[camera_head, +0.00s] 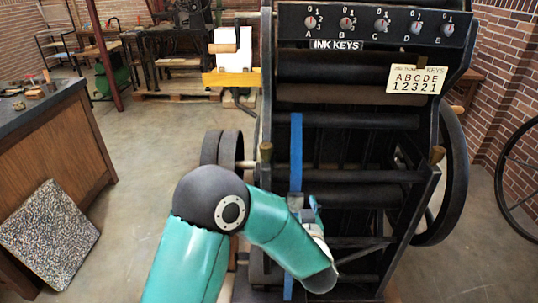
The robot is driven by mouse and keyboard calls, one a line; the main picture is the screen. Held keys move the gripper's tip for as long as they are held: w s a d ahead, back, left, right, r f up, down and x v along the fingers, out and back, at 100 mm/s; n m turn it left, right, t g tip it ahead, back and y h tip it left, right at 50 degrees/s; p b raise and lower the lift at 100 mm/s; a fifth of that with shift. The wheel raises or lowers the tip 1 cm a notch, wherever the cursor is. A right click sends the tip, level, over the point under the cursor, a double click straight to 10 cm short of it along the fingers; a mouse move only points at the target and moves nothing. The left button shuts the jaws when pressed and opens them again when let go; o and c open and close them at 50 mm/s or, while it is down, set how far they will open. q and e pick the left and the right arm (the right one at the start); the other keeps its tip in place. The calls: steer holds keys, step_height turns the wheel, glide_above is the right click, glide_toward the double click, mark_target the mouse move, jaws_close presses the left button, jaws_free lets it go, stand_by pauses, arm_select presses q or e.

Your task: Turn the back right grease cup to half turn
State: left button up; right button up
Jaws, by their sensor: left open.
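A black hand press (345,125) stands in front of me. A small brass-coloured fitting, perhaps a grease cup (265,151), sits on its left side frame. A similar brass-coloured fitting (437,153) sits on the right side frame. A lighter knob-like piece (457,109) shows farther back at the right, by the large wheel. I cannot tell which one is the back right grease cup, nor read any turn setting. My left gripper (307,204) is open at the press's lower middle, partly hidden by my own wrist, apart from these fittings. My right gripper is out of view.
A blue strap (296,150) runs down the press front. A panel of ink keys (375,24) and a card (416,79) are above. A black wheel (455,175) flanks the right.

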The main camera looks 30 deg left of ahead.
mark_target(269, 152)
arm_select(q)
step_height(269, 152, up, 7)
steer(key=s+a+n+g+y, duration=0.1)
steer(key=s+a+n+y, duration=0.1)
steer(key=n+y, duration=0.15)
steer(key=shift+m+y, duration=0.25)
steer(key=shift+m, duration=0.2)
steer(key=p+x, duration=0.1)
steer(key=x, duration=0.4)
steer(key=p+x, duration=0.1)
steer(key=x, duration=0.5)
steer(key=p+x, duration=0.1)
steer(key=x, duration=0.4)
steer(key=shift+s+a+f, duration=0.15)
steer(key=shift+a+f, duration=0.05)
steer(key=shift+a, duration=0.3)
